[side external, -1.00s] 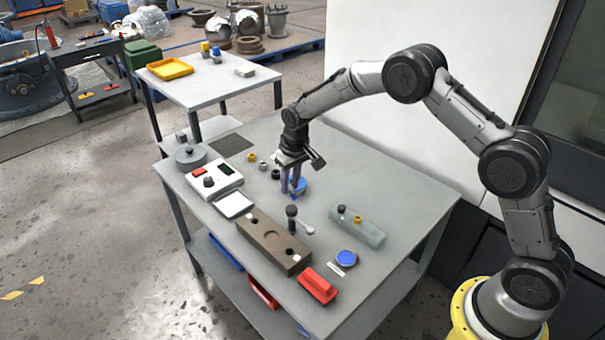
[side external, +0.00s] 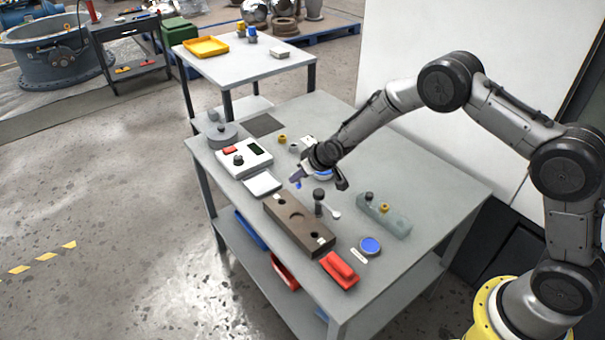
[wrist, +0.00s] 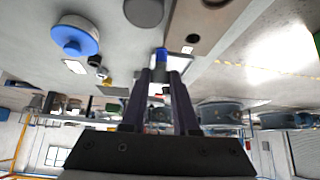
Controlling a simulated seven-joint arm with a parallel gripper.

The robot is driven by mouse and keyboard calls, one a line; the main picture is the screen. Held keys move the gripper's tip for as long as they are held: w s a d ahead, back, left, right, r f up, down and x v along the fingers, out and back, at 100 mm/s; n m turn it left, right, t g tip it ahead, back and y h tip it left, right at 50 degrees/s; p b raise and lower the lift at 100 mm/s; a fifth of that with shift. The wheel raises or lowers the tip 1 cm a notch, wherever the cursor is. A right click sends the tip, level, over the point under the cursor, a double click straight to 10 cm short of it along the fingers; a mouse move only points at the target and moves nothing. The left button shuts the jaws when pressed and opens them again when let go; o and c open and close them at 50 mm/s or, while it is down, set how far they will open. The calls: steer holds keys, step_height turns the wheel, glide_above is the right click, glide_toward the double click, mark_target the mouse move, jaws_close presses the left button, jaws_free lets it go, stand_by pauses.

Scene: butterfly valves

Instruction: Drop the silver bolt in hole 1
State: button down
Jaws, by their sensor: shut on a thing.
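My gripper (side external: 296,180) is tilted, its fingers pointing left and slightly down, above the table behind the brown block. It is shut on a small piece with a blue end (wrist: 162,55), held at the fingertips in the wrist view. The blue end also shows below the fingers in the side view (side external: 298,185). I cannot tell whether this piece is the silver bolt. The brown block (side external: 287,217) has several round holes in its top; part of it shows in the wrist view (wrist: 181,25). I cannot read hole numbers. The held piece is apart from the block.
A black-knobbed lever (side external: 319,200) stands close behind the block. A white pad (side external: 262,184) and control box (side external: 243,158) lie left, a red object (side external: 340,271) right. A greenish holder (side external: 384,214) and blue disc (side external: 370,246) lie right. Small fittings (side external: 282,139) sit behind.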

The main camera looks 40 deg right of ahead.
steer(key=shift+w+a+f+t, duration=0.15)
steer(key=shift+a+f+t, duration=0.1)
steer(key=shift+a+t, duration=0.4)
steer(key=shift+a+n+t+y, duration=0.5)
steer(key=shift+a+t+y, duration=0.05)
steer(key=shift+a+y, duration=0.05)
steer(key=shift+s+a+r+n+t+y, duration=0.1)
steer(key=shift+a+n+t+y, duration=0.15)
steer(key=shift+a+t, duration=0.25)
steer(key=shift+s+a+r+n+t+y, duration=0.15)
steer(key=shift+a+t+y, duration=0.15)
steer(key=shift+a, duration=0.3)
steer(key=shift+w+f, duration=0.1)
steer(key=shift+f, duration=1.65)
